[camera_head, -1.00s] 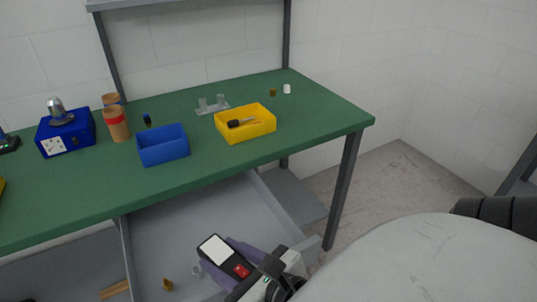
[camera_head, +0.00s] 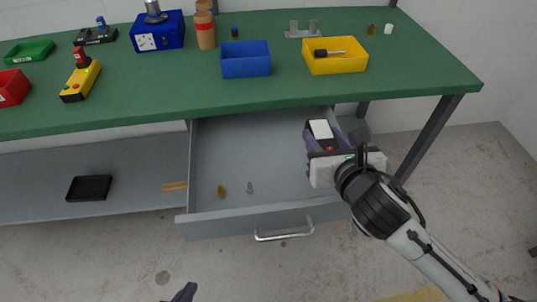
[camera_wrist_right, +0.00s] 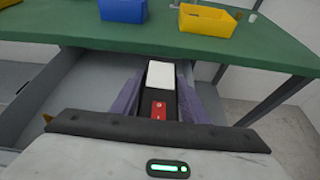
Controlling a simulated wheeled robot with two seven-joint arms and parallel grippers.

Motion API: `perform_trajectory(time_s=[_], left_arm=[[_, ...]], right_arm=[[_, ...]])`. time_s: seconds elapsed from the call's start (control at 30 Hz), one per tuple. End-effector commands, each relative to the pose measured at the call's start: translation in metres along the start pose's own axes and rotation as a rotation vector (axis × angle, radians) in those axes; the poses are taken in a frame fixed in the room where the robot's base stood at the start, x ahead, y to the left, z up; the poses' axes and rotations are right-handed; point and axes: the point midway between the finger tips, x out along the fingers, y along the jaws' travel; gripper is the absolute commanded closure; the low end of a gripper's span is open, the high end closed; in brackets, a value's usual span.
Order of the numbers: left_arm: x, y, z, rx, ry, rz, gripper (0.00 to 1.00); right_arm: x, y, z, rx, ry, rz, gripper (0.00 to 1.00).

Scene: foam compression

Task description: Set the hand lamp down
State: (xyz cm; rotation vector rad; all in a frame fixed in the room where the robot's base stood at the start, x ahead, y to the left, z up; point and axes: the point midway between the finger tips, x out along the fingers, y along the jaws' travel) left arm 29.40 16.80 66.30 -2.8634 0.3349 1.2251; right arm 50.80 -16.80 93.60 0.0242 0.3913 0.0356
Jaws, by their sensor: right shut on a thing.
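The hand lamp (camera_head: 321,131) is black with a white panel and a red patch; it also shows in the right wrist view (camera_wrist_right: 161,90). My right gripper (camera_head: 323,141) is shut on it, with purple fingers (camera_wrist_right: 128,98) on both sides. In the head view the lamp is at the right rear of the open grey drawer (camera_head: 215,145), close to the green tabletop's front edge. I cannot tell whether it touches anything below.
The drawer holds a small brass piece (camera_head: 221,191) and a small grey piece (camera_head: 250,187); its middle is clear. On the green table (camera_head: 190,87) stand a blue bin (camera_head: 246,65), a yellow bin (camera_head: 335,64) and a yellow control box (camera_head: 81,82).

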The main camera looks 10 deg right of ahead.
Motion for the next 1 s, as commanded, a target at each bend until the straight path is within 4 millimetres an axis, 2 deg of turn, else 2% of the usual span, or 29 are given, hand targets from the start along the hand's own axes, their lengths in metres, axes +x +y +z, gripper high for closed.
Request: perform_trajectory(time_s=[0.03, 0.13, 0.23, 0.33, 0.6, 0.87, 1.0], left_arm=[[0.003, 0.0, 0.003, 0.0, 0.0, 0.0, 1.0], [0.004, -0.001, 0.005, 0.0, 0.0, 0.0, 1.0], [0.005, -0.001, 0.005, 0.0, 0.0, 0.0, 1.0], [0.006, -0.001, 0.006, 0.0, 0.0, -0.001, 1.0], [0.013, -0.002, 0.012, 0.0, 0.002, -0.001, 1.0], [0.016, -0.002, 0.014, 0.0, 0.004, -0.001, 1.0], [0.02, -0.003, 0.017, 0.0, 0.005, -0.001, 1.0]], right_arm=[[0.012, 0.002, 0.013, -0.008, -0.011, -0.001, 0.88], [0.026, 0.004, 0.029, -0.018, -0.007, -0.003, 0.88], [0.034, 0.005, 0.04, -0.026, -0.004, -0.006, 0.88], [0.039, 0.006, 0.042, -0.029, 0.001, -0.008, 0.88], [0.058, 0.004, -0.001, -0.028, 0.006, -0.008, 0.88], [0.066, 0.004, -0.021, -0.029, 0.002, -0.008, 0.88], [0.074, 0.004, -0.041, -0.029, 0.004, -0.007, 0.88]])
